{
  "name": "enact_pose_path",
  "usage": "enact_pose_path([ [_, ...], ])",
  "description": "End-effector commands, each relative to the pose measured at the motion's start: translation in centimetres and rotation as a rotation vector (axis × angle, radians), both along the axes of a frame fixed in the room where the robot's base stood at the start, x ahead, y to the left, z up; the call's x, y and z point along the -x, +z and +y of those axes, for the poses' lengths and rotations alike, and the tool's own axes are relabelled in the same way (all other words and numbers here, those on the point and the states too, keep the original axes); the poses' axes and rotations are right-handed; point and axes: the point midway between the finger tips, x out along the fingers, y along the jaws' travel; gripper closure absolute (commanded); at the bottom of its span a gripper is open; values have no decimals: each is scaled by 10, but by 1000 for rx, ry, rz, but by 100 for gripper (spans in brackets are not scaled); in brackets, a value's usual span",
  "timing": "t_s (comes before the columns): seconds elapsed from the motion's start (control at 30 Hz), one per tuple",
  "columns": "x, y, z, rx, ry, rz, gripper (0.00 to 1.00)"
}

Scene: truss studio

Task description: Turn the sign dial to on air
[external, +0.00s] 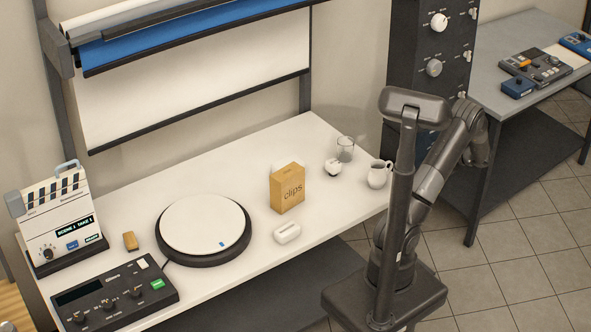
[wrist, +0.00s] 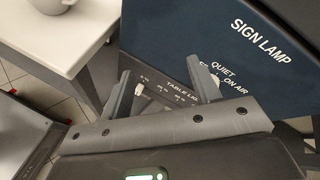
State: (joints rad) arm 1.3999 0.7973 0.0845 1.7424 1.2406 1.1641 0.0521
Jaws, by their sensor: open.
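The sign lamp panel (wrist: 180,40) is dark blue, with white lettering for SIGN LAMP, QUIET and ON AIR, and fills much of the wrist view. Whether a finger touches the panel or dial, I cannot tell. In the external view my gripper is hidden behind my own arm and column, by the lower part of the dark rack (external: 404,45).
A TABLE LIGHT label with a scale sits between my fingers. The rack carries white knobs (external: 434,68) higher up. A white table (external: 330,225) stands left, with a mug (external: 378,174) near its edge. A grey table (external: 492,65) with control boxes stands right.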

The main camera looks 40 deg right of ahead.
Motion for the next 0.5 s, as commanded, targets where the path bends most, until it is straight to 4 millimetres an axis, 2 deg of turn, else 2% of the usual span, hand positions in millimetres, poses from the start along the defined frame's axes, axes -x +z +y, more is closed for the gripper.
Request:
enact_pose_path([
  [0.03, 9, -13, -12, -68, -58, -54, 43],
  [0.2, 35, -38, -44, -247, -225, -243, 43],
  [0.4, 58, -53, -69, -353, -344, -390, 43],
  [0.5, 61, -55, -73, -372, -364, -418, 43],
])
